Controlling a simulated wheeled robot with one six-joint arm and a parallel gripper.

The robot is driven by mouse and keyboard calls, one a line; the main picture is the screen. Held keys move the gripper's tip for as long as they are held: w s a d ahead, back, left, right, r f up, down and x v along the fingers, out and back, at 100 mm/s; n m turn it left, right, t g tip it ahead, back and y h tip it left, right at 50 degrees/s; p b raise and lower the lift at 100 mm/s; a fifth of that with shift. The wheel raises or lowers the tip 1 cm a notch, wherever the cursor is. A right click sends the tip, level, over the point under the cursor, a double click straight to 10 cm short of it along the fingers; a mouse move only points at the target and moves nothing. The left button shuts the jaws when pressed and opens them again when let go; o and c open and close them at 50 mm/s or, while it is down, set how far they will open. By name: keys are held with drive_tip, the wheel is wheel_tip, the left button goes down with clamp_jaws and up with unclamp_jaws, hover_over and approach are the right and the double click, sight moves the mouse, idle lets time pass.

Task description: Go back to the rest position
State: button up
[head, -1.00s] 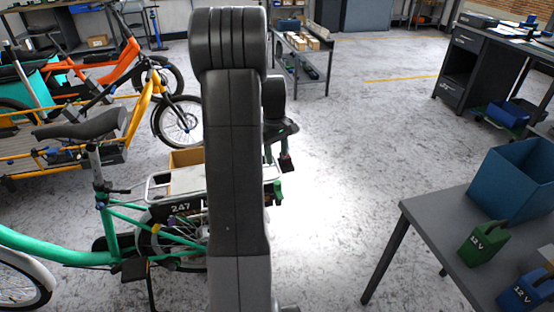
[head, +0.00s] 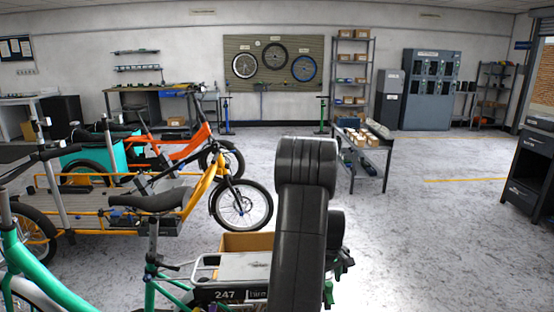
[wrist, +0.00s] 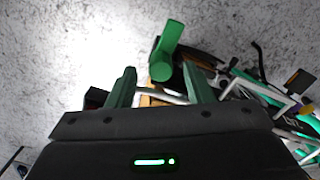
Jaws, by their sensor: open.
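My gripper (wrist: 161,78) shows in the wrist view with its two green fingers spread apart. A green rounded part (wrist: 166,50) lies just beyond the gap between the fingertips; I cannot tell what it belongs to or whether anything touches it. In the head view my dark arm stands upright in front of the green cargo bike (head: 40,272), beside its rear rack (head: 232,266) and the box marked 247 (head: 225,295). The gripper is mostly hidden or cut off there.
An orange bike (head: 190,143) and a yellow cargo bike (head: 130,207) stand to the left. A low trolley (head: 368,160) with boxes stands beyond the arm. A dark cabinet (head: 524,185) is at the right edge. The floor right of the arm is clear.

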sight(330, 284)
wheel_tip(330, 284, down, 3)
drive_tip(key=shift+f, duration=0.15)
idle(0.4)
